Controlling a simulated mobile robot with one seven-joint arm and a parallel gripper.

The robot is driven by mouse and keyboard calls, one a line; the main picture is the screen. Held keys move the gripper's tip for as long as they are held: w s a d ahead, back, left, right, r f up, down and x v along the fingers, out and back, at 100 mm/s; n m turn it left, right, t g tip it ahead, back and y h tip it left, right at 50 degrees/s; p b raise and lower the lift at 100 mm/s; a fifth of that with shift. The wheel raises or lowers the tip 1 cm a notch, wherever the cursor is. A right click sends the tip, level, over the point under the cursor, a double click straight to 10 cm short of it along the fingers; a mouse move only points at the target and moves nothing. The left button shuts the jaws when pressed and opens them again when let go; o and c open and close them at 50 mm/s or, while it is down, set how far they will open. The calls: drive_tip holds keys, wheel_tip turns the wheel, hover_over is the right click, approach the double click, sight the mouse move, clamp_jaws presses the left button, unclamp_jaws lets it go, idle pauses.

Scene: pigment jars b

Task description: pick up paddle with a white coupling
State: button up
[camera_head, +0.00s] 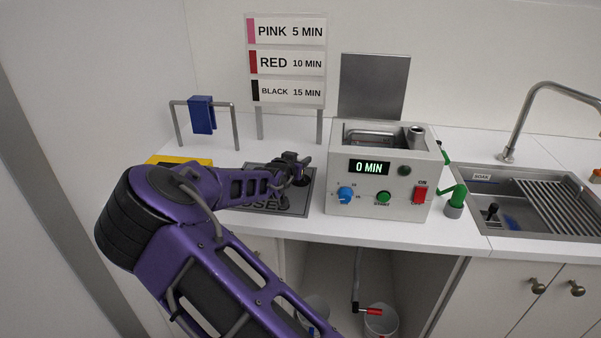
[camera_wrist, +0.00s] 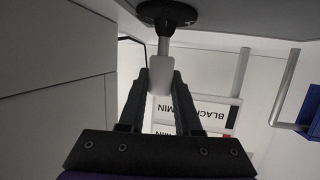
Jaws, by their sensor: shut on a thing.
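In the wrist view, my gripper (camera_wrist: 160,82) is shut on a white coupling (camera_wrist: 160,68), with one dark finger on each side of it. A thin metal shaft (camera_wrist: 163,46) runs from the coupling to a dark round head (camera_wrist: 167,14) at the top of the view, against a pale grey surface. I take this to be the paddle with the white coupling. In the head view, my gripper (camera_head: 293,164) is over the right part of a grey plate (camera_head: 309,203) with raised lettering. The coupling is too small or hidden to make out there.
The grey machine (camera_head: 378,212) reading 0 MIN stands close on the right. The sign (camera_head: 288,62) stands behind. The sink (camera_head: 508,215) is far right.

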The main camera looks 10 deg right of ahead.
clamp_jaws()
